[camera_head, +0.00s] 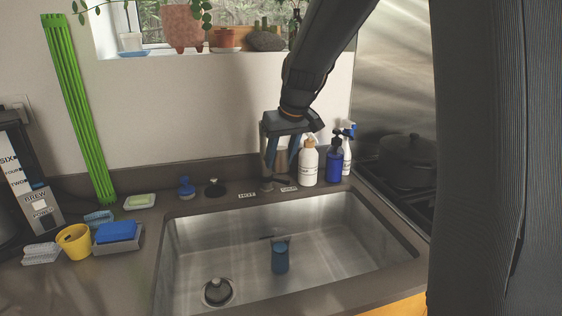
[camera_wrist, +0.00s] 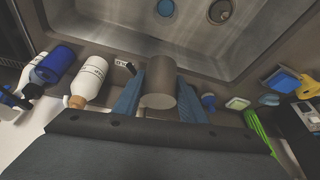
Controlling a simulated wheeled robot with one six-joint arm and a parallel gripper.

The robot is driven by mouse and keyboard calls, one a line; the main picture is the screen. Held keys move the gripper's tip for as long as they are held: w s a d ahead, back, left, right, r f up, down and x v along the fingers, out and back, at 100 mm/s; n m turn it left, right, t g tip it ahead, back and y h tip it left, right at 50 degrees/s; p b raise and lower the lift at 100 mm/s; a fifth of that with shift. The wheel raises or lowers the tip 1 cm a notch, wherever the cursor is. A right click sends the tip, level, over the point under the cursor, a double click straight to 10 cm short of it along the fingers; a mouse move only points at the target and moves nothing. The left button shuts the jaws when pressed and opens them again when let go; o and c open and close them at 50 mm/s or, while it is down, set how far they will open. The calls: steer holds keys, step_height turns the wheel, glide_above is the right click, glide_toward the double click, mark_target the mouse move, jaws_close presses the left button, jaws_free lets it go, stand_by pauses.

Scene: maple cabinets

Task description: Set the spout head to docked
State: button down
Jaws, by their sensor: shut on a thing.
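My gripper (camera_head: 279,155) is behind the sink's back edge, pointing down above the faucet area. In the wrist view its two blue fingers (camera_wrist: 159,100) stand on either side of a grey cylinder, which I take to be the spout head (camera_wrist: 160,80). The gripper is shut on it. In the head view the fingers mostly hide the spout head. The dark faucet base (camera_head: 267,185) shows just below the fingers. Whether the head is seated on its dock or apart from it, I cannot tell.
The steel sink (camera_head: 190,250) holds a blue item (camera_head: 280,256) and a drain (camera_head: 217,291). A white bottle (camera_head: 308,165) and blue bottle (camera_head: 334,163) stand close right of my gripper. A sponge holder (camera_head: 118,241) and yellow cup (camera_head: 74,241) are at left.

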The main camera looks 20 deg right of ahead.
mark_target(281, 149)
steer(key=shift+w+r, duration=0.15)
steer(key=shift+r, duration=0.15)
steer(key=c, duration=1.3)
jaws_free()
steer(key=shift+o, duration=0.7)
steer(key=shift+f, duration=0.1)
steer(key=shift+b+v, duration=0.95)
steer(key=shift+v, duration=3.05)
steer(key=s+f+m+g+h, duration=0.1)
steer(key=s+f+m+g, duration=0.1)
steer(key=s+f, duration=2)
steer(key=shift+s+a+f+g, duration=0.35)
steer(key=shift+a+f+g, duration=0.05)
steer(key=shift+f+g, duration=0.1)
